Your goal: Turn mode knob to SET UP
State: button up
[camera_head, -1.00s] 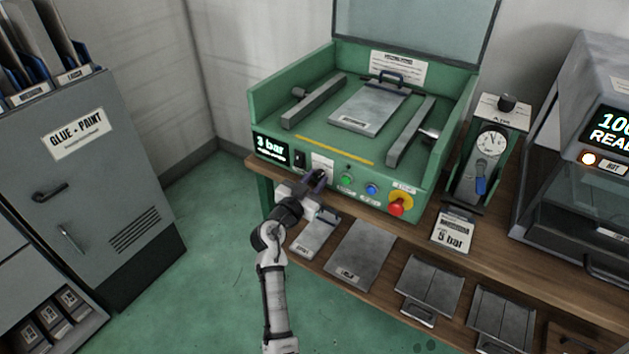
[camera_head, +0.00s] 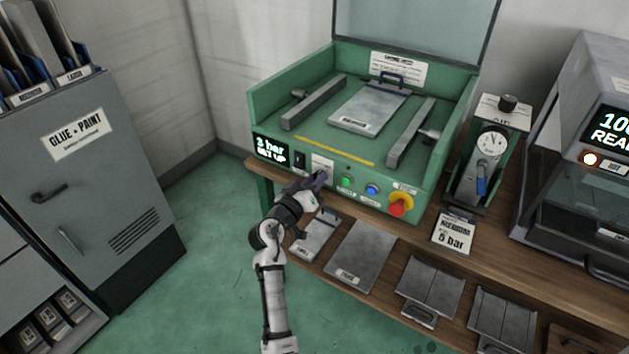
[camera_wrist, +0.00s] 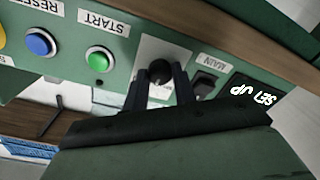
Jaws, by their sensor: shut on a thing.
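The mode knob (camera_wrist: 160,72) is a small dark knob on a pale plate on the green machine's front panel. In the wrist view my gripper (camera_wrist: 160,76) has its two dark fingers on either side of the knob, shut on it. In the head view my gripper (camera_head: 318,181) is at the front panel and hides the knob. The display (camera_head: 271,150) shows "3 bar" over "SET UP"; the words "SET UP" also show on the display in the wrist view (camera_wrist: 257,92).
Beside the knob are a green START button (camera_head: 347,183), a blue RESET button (camera_head: 372,190), a red stop button on yellow (camera_head: 398,206) and the black MAIN switch (camera_head: 300,159). Several metal plates lie on the wooden bench (camera_head: 385,262) below. A grey cabinet (camera_head: 90,190) stands at left.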

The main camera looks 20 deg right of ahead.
jog(key=shift+n+g+p, duration=0.3)
jog(key=shift+n+p, duration=1.45)
jog(key=shift+n, duration=2.75)
jog(key=o, duration=1)
jog(key=shift+a, duration=0.15)
jog(key=f+b+v, duration=0.1)
jog(key=b+v, duration=0.2)
jog(key=v, duration=1)
jog(key=shift+s+a+r, duration=0.2)
jog(key=shift+a+r, duration=0.1)
